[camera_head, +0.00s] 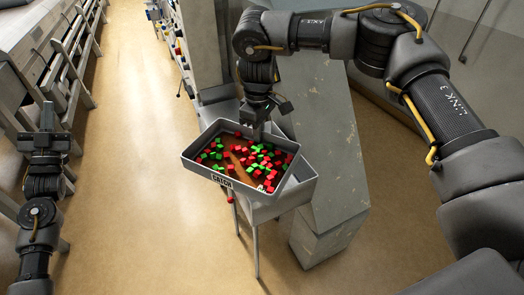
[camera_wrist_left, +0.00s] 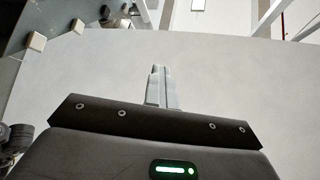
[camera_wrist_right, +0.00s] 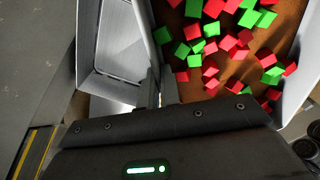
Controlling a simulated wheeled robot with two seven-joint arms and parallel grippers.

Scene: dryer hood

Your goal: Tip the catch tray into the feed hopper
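The grey catch tray (camera_head: 192,168) holds several loose red and green cubes on a brown floor. It appears slightly tilted in the head view. My right gripper (camera_head: 262,118) is at its far rim. In the right wrist view the fingers (camera_wrist_right: 160,97) close on the tray's wall (camera_wrist_right: 152,45), with the cubes to the right. A light grey open bin (camera_wrist_right: 122,50) lies left of that wall; I cannot tell whether it is the feed hopper. My left gripper (camera_head: 46,138) is far left, empty; its fingers (camera_wrist_left: 163,88) are together in the left wrist view.
A light grey legged stand (camera_head: 290,200) is partly hidden under the tray. A grey sloping housing (camera_head: 335,150) stands just right of it. Machinery with rails (camera_head: 65,55) lines the left side. The tan floor (camera_head: 140,200) between is clear. A small red thing (camera_head: 230,200) shows below the tray.

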